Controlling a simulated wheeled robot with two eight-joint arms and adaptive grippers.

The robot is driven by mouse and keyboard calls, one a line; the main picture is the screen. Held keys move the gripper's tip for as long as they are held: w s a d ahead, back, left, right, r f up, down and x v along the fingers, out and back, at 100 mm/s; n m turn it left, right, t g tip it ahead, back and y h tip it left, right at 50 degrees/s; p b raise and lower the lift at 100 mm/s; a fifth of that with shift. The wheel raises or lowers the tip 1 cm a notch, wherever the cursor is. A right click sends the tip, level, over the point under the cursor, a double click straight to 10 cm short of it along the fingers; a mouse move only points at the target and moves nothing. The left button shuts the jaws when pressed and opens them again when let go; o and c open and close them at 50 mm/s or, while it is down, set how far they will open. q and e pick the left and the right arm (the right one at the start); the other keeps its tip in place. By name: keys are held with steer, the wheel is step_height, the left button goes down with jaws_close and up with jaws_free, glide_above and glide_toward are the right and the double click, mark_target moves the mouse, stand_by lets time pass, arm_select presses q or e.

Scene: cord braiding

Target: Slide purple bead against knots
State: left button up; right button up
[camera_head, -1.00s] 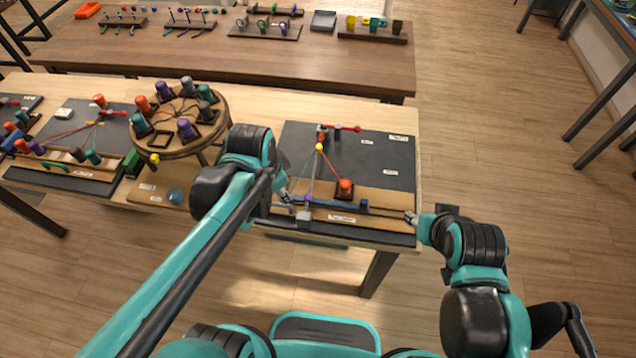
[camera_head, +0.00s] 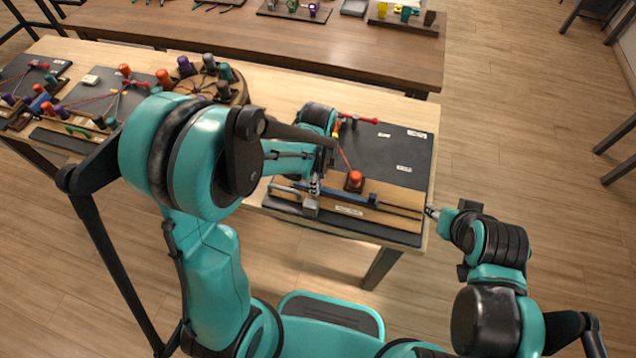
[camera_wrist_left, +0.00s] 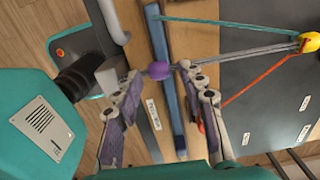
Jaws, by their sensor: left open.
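In the left wrist view the purple bead (camera_wrist_left: 158,71) sits between the spread fingers of my left gripper (camera_wrist_left: 150,82), close to the right finger's tip. Grey cords (camera_wrist_left: 238,56) run from near the bead toward a yellow bead (camera_wrist_left: 310,42) at the right edge. A teal cord (camera_wrist_left: 220,21) and a red cord (camera_wrist_left: 257,78) also lead to the yellow bead. In the head view my left gripper (camera_head: 314,187) is over the front of the board, and my arm hides much of the cords. My right gripper (camera_head: 432,212) is at the board's right edge, too small to judge.
A blue bar (camera_wrist_left: 168,85) lies beneath the fingers, and a grey block (camera_wrist_left: 107,74) is beside the left finger. The board's right part is mostly clear.

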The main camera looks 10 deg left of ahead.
arm_select(q)
steer(key=shift+f, duration=0.5)
jaws_close()
steer(key=w, duration=1.2)
steer(key=shift+d+b, duration=0.15)
steer(key=shift+b, duration=0.2)
steer(key=shift+s, duration=0.1)
jaws_free()
